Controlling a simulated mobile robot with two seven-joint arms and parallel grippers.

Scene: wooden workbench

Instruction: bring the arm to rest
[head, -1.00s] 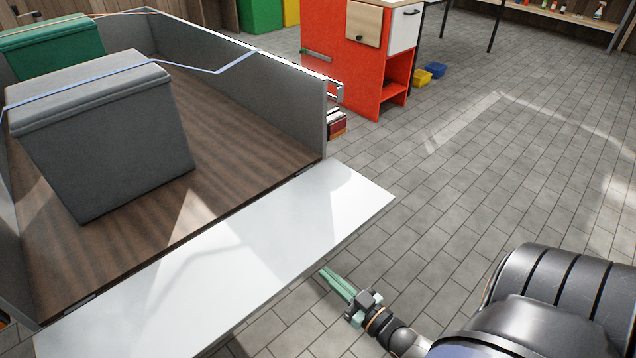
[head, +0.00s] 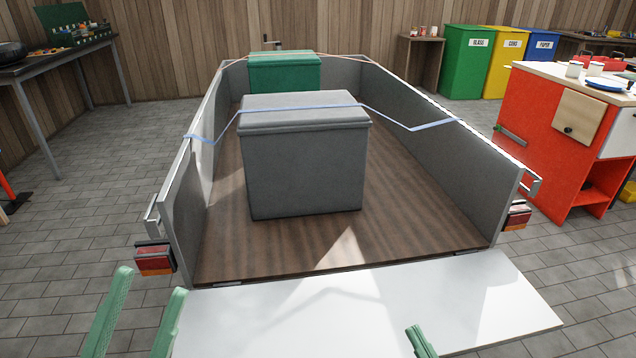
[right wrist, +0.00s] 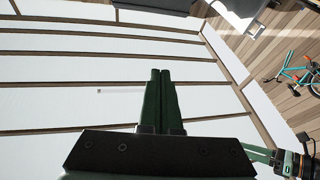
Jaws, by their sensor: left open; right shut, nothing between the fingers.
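In the head view, my left gripper (head: 152,280) is at the lower left, its two green fingers spread apart and empty, just left of the lowered white tailgate. My right gripper (head: 415,330) shows only its green fingertips at the bottom edge, in front of the tailgate in the picture. In the right wrist view its fingers (right wrist: 160,72) lie together with nothing between them. Most of both arms is out of the head view.
A trailer (head: 400,225) with its white tailgate (head: 400,305) down holds a grey box (head: 305,170) and a green box (head: 285,75), with straps across. A red cabinet (head: 545,130) stands right, a workbench (head: 50,62) left. The right wrist view shows pale panels and a bicycle (right wrist: 297,75).

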